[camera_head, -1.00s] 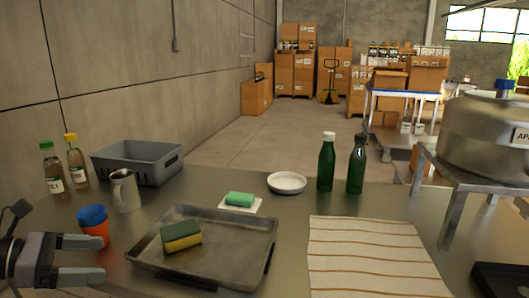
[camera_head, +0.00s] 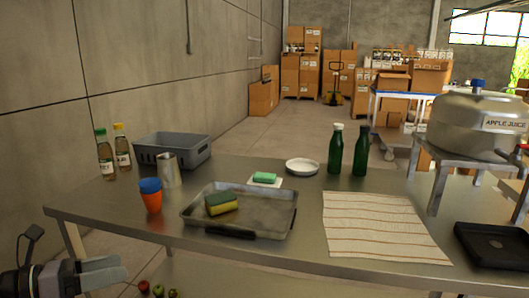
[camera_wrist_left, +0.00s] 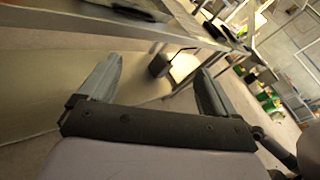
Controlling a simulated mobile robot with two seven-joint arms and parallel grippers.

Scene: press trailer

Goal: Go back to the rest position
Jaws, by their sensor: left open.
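My left gripper (camera_head: 104,273) is in the lower left of the head view, off the near edge of the steel table (camera_head: 290,257) and clear of everything on it. In the left wrist view its two fingers (camera_wrist_left: 158,85) are spread apart with nothing between them. A metal tray (camera_head: 262,212) on the table holds a green and yellow sponge (camera_head: 221,203). My right gripper is in neither view.
An orange and blue cup stack (camera_head: 150,196), a metal pitcher (camera_head: 168,170), a grey bin (camera_head: 185,150) and two bottles stand at the table's left. A striped cloth (camera_head: 380,226), two green bottles and a black tray (camera_head: 492,246) are on the right. Floor shows below the near edge.

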